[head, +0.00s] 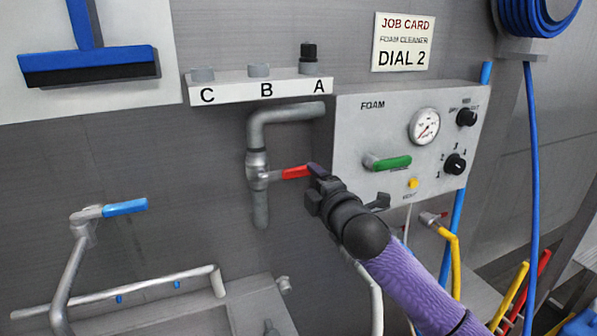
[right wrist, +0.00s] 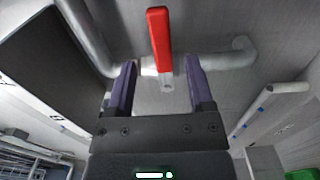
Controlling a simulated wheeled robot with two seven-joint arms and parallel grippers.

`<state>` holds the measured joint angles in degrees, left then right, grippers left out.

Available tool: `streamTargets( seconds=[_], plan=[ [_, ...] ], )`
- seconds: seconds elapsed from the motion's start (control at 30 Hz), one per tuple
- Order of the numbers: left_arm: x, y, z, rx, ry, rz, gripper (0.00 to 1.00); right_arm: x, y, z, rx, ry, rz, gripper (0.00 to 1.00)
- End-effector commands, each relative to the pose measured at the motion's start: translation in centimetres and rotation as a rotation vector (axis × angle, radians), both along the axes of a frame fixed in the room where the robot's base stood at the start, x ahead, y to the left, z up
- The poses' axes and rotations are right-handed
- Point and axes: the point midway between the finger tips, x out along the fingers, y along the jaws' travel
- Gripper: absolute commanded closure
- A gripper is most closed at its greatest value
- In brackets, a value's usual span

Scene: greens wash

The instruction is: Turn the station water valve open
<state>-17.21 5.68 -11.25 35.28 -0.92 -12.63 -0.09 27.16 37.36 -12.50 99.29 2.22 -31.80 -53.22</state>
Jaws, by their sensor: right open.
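The water valve (head: 257,168) sits on a grey vertical pipe (head: 260,208) on the wall. Its red lever (head: 295,172) points right, roughly crosswise to that pipe. My right gripper (head: 316,172) is open at the lever's right end, and its fingers partly hide that end. In the right wrist view the red lever (right wrist: 158,35) stands between the two spread fingers of the gripper (right wrist: 160,70), with a gap on both sides. My left gripper is not in view.
The foam panel (head: 350,125) with a gauge (head: 424,126), a green handle (head: 388,163) and black knobs is right of the valve. A labelled shelf (head: 235,92) is above. A blue-handled tap (head: 124,208) is lower left. A blue hose (head: 533,170) hangs right.

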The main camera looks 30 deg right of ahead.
Motion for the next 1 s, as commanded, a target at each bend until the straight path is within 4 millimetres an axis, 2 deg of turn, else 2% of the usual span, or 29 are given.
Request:
streamTargets(
  seconds=[0.1,0.23,0.4,0.63,0.93,1.0],
  plan=[
    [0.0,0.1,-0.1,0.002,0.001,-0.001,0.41,2.4,-0.2,0.0,0.005,0.0,-0.002,0.32],
    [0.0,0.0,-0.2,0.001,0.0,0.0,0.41,3.9,-0.2,-0.1,0.005,0.001,-0.001,0.32],
    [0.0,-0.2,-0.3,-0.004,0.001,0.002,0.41,4.7,-0.3,-0.1,0.002,0.002,0.0,0.32],
    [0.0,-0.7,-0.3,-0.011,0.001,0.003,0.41,4.8,-0.3,-0.1,0.003,0.002,0.0,0.34],
    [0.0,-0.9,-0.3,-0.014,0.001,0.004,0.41,4.7,-0.3,-0.1,0.003,0.002,0.0,0.98],
    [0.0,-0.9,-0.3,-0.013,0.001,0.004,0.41,4.7,-0.3,-0.1,0.003,0.002,0.0,1.0]
  ],
)
